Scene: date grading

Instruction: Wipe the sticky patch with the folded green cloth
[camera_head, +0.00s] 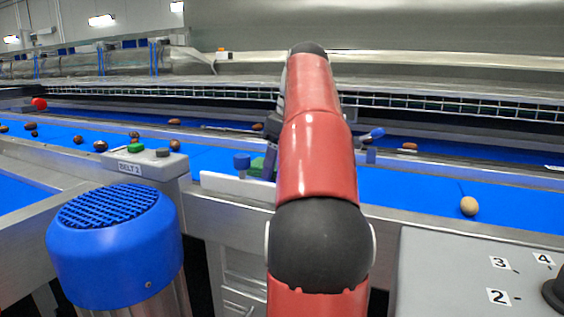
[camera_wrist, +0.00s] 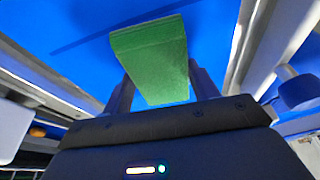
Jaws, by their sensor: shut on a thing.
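The folded green cloth (camera_wrist: 155,60) is held between the two fingers of my gripper (camera_wrist: 162,92) in the wrist view, with blue belt behind it. In the head view a small green part of the cloth (camera_head: 256,167) shows left of my red arm, low near the belt's front edge. My arm hides most of the gripper there. I cannot tell whether the cloth touches the belt. I cannot make out the sticky patch in either view.
The blue belt (camera_head: 415,188) carries a pale round item (camera_head: 469,206) at right and several dark dates at left. A white strip (camera_head: 225,186) edges the belt.

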